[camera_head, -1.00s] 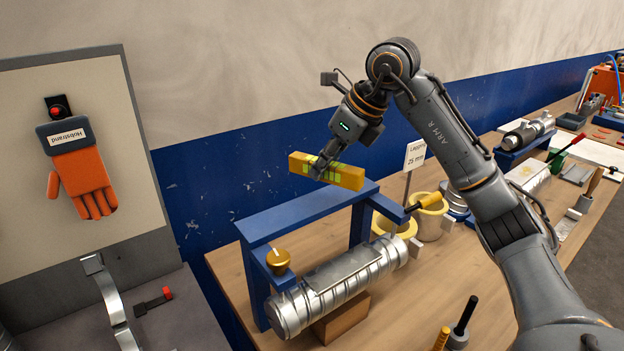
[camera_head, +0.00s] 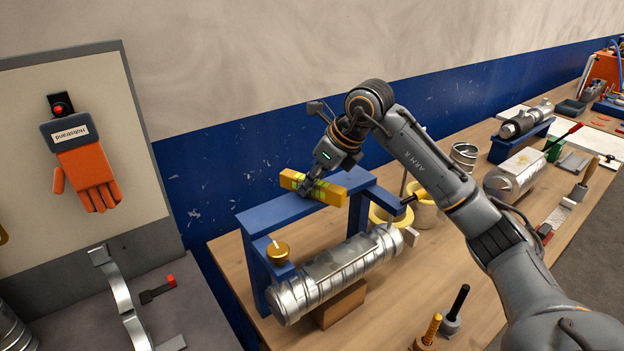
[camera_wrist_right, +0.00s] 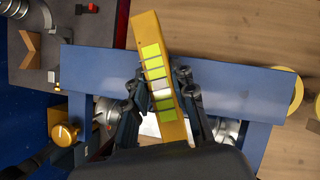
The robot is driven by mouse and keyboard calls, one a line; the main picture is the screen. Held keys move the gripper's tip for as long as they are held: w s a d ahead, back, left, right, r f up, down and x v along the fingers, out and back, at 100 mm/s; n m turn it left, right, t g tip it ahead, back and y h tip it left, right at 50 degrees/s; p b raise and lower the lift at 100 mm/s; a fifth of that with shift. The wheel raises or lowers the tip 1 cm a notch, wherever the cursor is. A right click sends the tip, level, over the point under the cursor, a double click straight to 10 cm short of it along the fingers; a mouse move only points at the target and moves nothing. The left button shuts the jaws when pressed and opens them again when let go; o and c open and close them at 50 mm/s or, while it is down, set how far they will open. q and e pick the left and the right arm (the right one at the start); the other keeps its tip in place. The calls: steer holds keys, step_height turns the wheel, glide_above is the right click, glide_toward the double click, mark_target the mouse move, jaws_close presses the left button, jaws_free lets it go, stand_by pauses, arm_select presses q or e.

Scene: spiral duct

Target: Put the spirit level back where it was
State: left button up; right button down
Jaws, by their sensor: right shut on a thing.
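The yellow spirit level (camera_head: 326,192) with green marks is held in my right gripper (camera_head: 308,188), just above or at the top bar of the blue frame (camera_head: 285,213). I cannot tell whether it touches the bar. In the right wrist view the level (camera_wrist_right: 149,40) lies between the fingers of my right gripper (camera_wrist_right: 160,90) and crosses the blue bar (camera_wrist_right: 240,92) at a steep angle. My left gripper is not in view.
A ribbed metal duct (camera_head: 340,270) lies under the frame on a wooden block (camera_head: 340,303). A brass knob (camera_head: 278,252) sits on the frame's left. Black and yellow handled tools (camera_head: 455,310) stand at the front. An orange glove (camera_head: 88,175) hangs on a board at left.

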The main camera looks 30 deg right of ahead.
steer(key=c, duration=1.1)
jaws_free()
steer(key=shift+r, duration=0.15)
steer(key=shift+s+d+r, duration=0.15)
steer(key=shift+r, duration=0.1)
steer(key=b+v, duration=0.2)
steer(key=v, duration=0.9)
steer(key=shift+r, duration=0.15)
